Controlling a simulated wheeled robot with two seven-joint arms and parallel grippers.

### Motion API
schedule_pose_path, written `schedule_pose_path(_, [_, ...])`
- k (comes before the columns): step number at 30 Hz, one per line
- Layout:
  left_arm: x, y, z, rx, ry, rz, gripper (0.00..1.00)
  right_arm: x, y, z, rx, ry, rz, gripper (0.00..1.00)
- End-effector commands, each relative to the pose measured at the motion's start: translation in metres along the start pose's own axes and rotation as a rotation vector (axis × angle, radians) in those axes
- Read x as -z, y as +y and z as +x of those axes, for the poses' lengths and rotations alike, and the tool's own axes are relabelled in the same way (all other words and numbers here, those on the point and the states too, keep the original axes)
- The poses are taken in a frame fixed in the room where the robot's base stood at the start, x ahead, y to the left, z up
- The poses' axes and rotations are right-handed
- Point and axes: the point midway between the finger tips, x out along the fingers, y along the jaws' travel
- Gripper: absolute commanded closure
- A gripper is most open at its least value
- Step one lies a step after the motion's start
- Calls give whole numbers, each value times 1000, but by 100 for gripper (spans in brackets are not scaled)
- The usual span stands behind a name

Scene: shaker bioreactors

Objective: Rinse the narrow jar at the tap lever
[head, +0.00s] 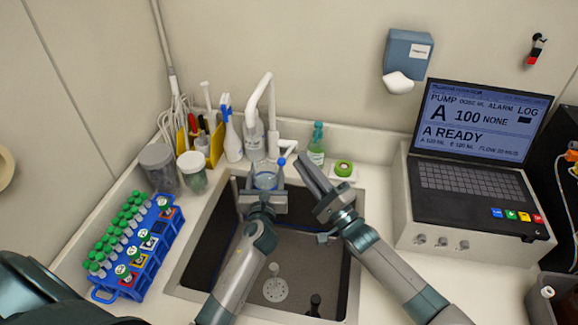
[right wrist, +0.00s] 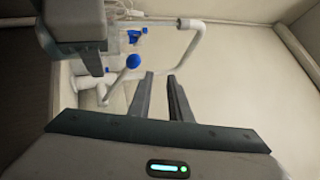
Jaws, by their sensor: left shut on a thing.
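The narrow jar (head: 265,181), clear with a bluish tint, is upright at the back of the sink, just below the white tap (head: 272,110). My left gripper (head: 264,196) is shut on the jar. Whether water runs or stands in the jar I cannot tell. The tap lever is a white rod with a blue ball end (head: 281,162); the ball also shows in the right wrist view (right wrist: 133,61). My right gripper (head: 303,168) is just right of the lever ball, apart from it. Its fingers (right wrist: 161,80) are slightly apart, with nothing between them.
The sink (head: 325,262) lies under both arms. A blue tube rack (head: 137,255) stands left of it, with lidded jars (head: 192,172) and bottles behind. A laptop (head: 470,180) on a pump box stands right.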

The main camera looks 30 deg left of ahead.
Motion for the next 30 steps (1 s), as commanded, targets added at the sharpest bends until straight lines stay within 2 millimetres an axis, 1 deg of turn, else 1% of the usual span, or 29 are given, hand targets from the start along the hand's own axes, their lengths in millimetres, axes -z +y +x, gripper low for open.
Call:
schedule_pose_path(1, [-1, 0, 0, 0, -2, 0, 71, 2, 10, -14, -21, 5, 84, 82])
schedule_pose_path(6, [-1, 0, 0, 0, -2, 0, 71, 5, 34, -51, -70, 31, 353, 82])
schedule_pose_path(9, [-1, 0, 0, 0, -2, 0, 71, 6, 44, -65, -87, 48, 456, 82])
schedule_pose_path(12, [-1, 0, 0, 0, -2, 0, 71, 7, 49, -73, -96, 57, 513, 82])
schedule_pose_path(23, [-1, 0, 0, 0, -2, 0, 71, 7, 50, -75, -98, 60, 530, 82])
schedule_pose_path(26, [-1, 0, 0, 0, -2, 0, 71, 7, 50, -73, -98, 60, 529, 82])
schedule_pose_path(30, [-1, 0, 0, 0, -2, 0, 71, 7, 51, -66, -97, 59, 529, 82])
